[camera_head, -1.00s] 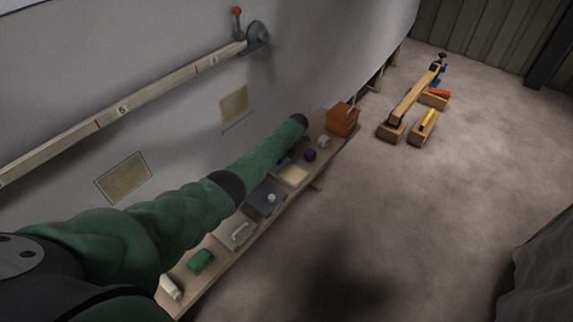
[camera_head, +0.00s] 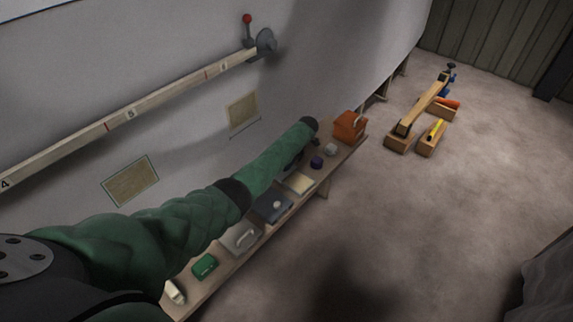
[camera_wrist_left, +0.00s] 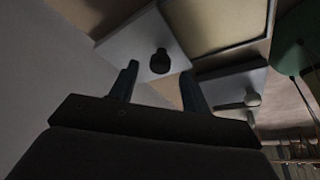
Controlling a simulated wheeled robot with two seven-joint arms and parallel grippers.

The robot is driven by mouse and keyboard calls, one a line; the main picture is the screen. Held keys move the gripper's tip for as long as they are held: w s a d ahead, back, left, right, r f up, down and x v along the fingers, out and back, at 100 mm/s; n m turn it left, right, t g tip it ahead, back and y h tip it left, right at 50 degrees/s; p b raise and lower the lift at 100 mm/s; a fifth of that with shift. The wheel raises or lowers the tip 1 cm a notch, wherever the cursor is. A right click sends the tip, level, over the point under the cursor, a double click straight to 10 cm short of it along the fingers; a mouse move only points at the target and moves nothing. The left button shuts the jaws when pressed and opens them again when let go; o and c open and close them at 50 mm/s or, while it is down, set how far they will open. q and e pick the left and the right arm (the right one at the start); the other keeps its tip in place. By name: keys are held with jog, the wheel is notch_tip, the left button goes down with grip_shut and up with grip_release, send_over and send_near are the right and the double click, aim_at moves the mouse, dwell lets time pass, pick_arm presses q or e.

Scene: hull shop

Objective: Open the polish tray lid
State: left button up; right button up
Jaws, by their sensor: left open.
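My left gripper (camera_wrist_left: 158,82) is open and empty in the left wrist view. A pale grey lid or panel with a dark round knob (camera_wrist_left: 160,61) lies just beyond its fingertips, the knob between them in the picture. I cannot tell whether they touch it. A second grey lid with a pale knob (camera_wrist_left: 252,98) is to the right; a dark blue-grey lid with a pale knob (camera_head: 273,205) shows on the bench in the head view. Which lid is the polish tray's is not clear. My right gripper is out of view.
The narrow bench (camera_head: 230,262) also bears a grey tray with a pale handle (camera_head: 241,238), a green block (camera_head: 205,267), a cream panel (camera_head: 299,184), a purple object (camera_head: 317,162) and an orange box (camera_head: 350,126). The hull wall rises behind.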

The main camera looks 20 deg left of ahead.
pick_arm(q)
jog(key=b+v, duration=0.1)
jog(key=v, duration=0.4)
jog(key=shift+r, duration=0.25)
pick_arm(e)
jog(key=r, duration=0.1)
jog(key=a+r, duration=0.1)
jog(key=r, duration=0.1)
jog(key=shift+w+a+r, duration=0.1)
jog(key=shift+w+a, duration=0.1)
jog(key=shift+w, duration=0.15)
